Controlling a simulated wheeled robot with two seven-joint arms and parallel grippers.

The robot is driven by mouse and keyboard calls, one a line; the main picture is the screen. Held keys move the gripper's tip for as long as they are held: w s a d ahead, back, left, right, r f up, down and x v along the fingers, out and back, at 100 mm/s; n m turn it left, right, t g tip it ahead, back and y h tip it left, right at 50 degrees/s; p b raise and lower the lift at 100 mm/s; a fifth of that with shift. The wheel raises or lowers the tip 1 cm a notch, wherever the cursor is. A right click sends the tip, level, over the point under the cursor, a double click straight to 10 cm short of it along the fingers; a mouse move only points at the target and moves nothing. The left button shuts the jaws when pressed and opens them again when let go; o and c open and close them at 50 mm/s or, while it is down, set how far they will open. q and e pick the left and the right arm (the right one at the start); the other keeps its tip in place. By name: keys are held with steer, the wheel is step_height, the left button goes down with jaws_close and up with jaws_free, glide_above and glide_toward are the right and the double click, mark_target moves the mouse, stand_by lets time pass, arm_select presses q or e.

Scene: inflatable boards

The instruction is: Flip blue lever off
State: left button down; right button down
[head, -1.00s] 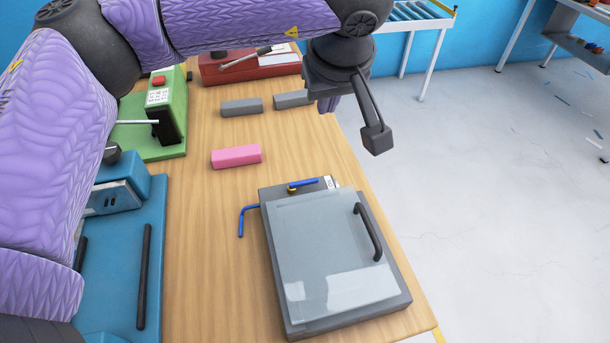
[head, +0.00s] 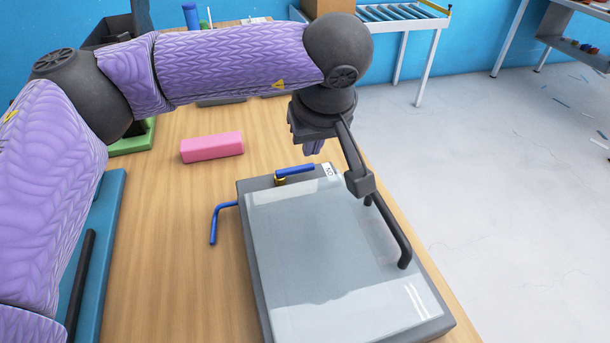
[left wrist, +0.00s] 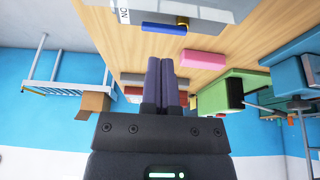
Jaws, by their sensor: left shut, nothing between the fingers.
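The blue lever (head: 297,169) sits on a brass fitting at the far edge of a grey board with a clear cover (head: 335,260). It lies roughly along that edge, beside a small white label whose full text I cannot read. The lever also shows in the left wrist view (left wrist: 164,28), beyond the fingertips. My left gripper (head: 313,148) is shut and empty, just beyond and above the lever, with a visible gap in the picture. The wrist view shows its two fingers together (left wrist: 167,64). My right gripper is not in view.
A bent blue pipe (head: 215,222) sticks out from the board's left side. A black handle (head: 392,233) stands on the cover's right. A pink block (head: 211,147) lies beyond the board. A blue board (head: 105,230) lies at left.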

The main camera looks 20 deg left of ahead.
mark_target(305, 171)
arm_select(q)
steer(key=b+x, duration=0.3)
steer(key=x, duration=0.5)
steer(key=shift+a+f, duration=0.1)
steer(key=shift+f, duration=0.3)
steer(key=shift+w+a+f, duration=0.15)
steer(key=shift+w+f, duration=0.15)
steer(key=shift+f, duration=0.3)
steer(key=shift+w, duration=0.1)
steer(key=shift+w+n, duration=0.1)
steer(key=shift+n, duration=0.4)
